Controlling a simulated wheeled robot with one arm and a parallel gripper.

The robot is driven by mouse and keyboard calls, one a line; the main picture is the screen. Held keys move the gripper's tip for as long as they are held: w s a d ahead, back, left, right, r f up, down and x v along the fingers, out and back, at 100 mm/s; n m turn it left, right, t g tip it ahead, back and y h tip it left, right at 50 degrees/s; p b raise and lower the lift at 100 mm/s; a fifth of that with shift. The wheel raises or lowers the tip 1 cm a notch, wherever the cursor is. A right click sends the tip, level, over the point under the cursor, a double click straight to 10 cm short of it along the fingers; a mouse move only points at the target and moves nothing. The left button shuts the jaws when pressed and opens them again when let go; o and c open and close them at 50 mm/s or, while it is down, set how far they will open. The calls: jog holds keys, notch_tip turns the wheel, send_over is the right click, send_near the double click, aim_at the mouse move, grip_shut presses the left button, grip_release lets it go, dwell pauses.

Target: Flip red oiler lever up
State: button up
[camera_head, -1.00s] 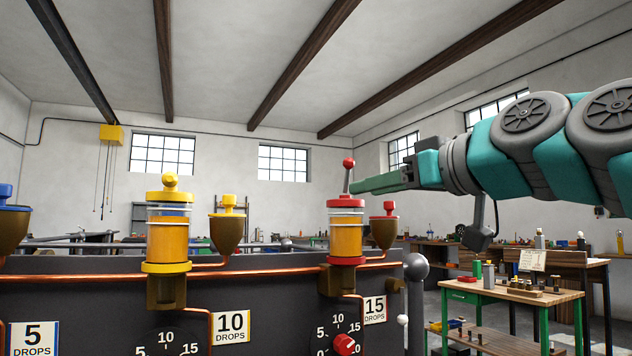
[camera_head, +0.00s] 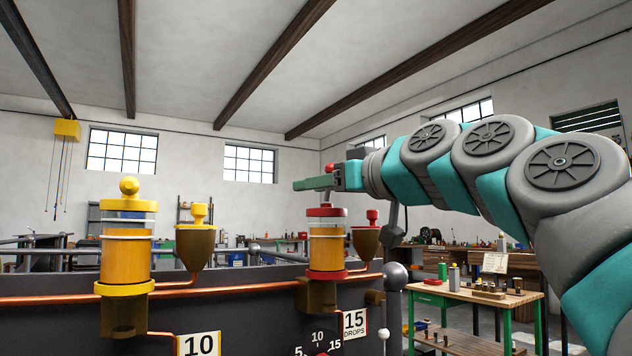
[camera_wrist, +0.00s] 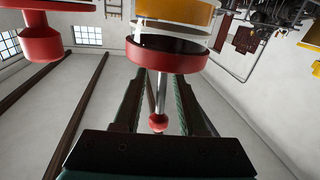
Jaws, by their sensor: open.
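The red oiler (camera_head: 327,245) stands on the dark machine, with a clear amber-filled glass and a red cap (camera_head: 326,212). Its lever's red ball (camera_head: 328,168) shows just above my gripper (camera_head: 300,185), which hides most of the stem; the lever looks upright. My gripper reaches in from the right, above the cap. In the wrist view, the lever's red ball (camera_wrist: 158,123) and thin stem lie between the two open fingers, near the palm. The red cap (camera_wrist: 165,55) is beyond it. I cannot tell whether a finger touches the lever.
A red-lidded brass cup (camera_head: 367,237) stands right of the red oiler. A yellow oiler (camera_head: 126,255) and yellow-lidded cup (camera_head: 195,243) stand to the left. A grey post with a ball top (camera_head: 396,277) is at right. Air above the machine is free.

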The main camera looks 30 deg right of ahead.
jog(key=shift+w, duration=0.1)
grip_shut()
dwell(0.6)
